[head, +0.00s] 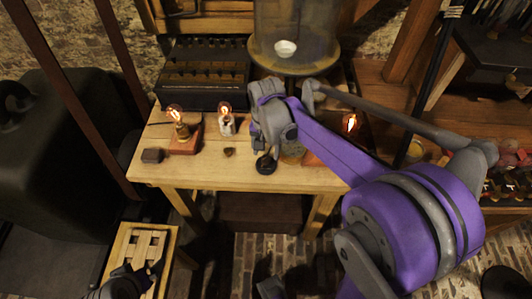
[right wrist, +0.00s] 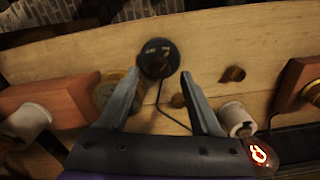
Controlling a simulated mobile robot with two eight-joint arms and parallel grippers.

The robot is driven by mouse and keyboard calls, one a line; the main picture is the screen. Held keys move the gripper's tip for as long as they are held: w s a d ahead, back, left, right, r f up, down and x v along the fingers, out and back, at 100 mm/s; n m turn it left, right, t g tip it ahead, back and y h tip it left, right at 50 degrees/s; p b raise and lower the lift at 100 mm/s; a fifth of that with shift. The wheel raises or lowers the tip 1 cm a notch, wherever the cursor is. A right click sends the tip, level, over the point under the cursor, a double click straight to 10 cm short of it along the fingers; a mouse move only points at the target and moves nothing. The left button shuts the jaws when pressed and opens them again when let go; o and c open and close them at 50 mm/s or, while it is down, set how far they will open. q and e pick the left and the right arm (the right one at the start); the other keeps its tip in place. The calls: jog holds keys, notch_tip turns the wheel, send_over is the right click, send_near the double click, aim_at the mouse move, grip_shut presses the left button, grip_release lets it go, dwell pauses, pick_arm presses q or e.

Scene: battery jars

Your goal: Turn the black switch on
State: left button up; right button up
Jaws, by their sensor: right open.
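The black switch (right wrist: 158,58) is a round black disc with small pale lettering and a dark brownish lever, on the wooden table. In the head view the black switch (head: 266,165) sits at the table's front edge, just below my right gripper (head: 268,148). In the right wrist view my right gripper (right wrist: 160,76) is open, its two fingers apart, with the switch between and just beyond the tips. I see no clear contact. The lever's exact position is too small to tell. My left gripper (head: 140,272) is low at the left, over a slatted wooden stool; its jaw opening is unclear.
Lit bulbs stand on the table (head: 210,176), one on a reddish wooden base (head: 184,143), one in a white socket (head: 226,125). A large glass jar (head: 297,35) stands behind.

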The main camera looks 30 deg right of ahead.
aim_at(266, 157)
notch_tip(266, 157, up, 9)
jog(key=shift+p, duration=0.35)
jog(key=shift+f, duration=0.15)
jog(key=s+a+f+n+t+p, duration=0.1)
jog(key=s+a+n, duration=0.1)
jog(key=s, duration=0.3)
jog(key=s+a+f+n+t, duration=0.2)
jog(key=s+n, duration=0.2)
jog(key=s, duration=0.1)
jog(key=s+a+f+n+t+p, duration=0.1)
jog(key=s+a+n+t, duration=0.1)
jog(key=s, duration=0.3)
jog(key=shift+a+f+n+p, duration=0.2)
jog(key=shift+f+n+p, duration=0.15)
jog(key=shift+n, duration=0.15)
